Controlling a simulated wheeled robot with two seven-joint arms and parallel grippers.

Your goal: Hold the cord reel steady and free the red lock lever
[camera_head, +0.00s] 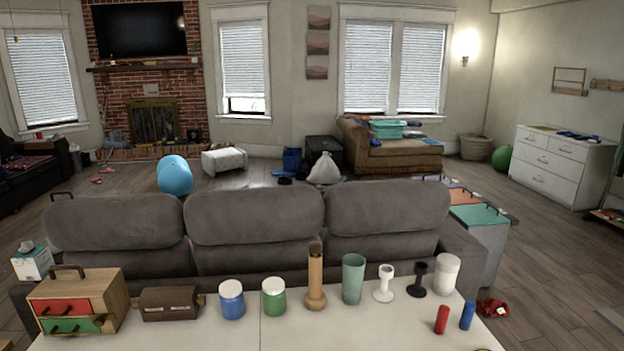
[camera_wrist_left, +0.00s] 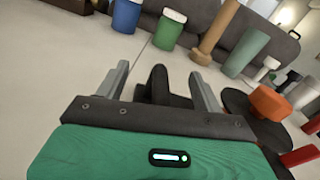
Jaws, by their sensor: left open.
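My left gripper (camera_wrist_left: 160,71) is open in the left wrist view, its two grey fingers spread over the white table. A dark upright piece (camera_wrist_left: 157,85) stands between the fingers, and I cannot tell if it is part of the gripper. Right of the fingers is a dark round piece with an orange-red top (camera_wrist_left: 268,102). It may be the cord reel with its red lever, but it is partly cut off by my gripper. I cannot make out the reel in the head view. My right gripper is in neither view.
The white table (camera_head: 200,335) bears a drawer box (camera_head: 112,290), a dark box (camera_head: 168,303), a blue jar (camera_head: 231,305), a green jar (camera_head: 274,302), a wooden bottle (camera_head: 315,275), cups and small cylinders. A grey sofa (camera_head: 255,217) stands behind. The table's near middle is clear.

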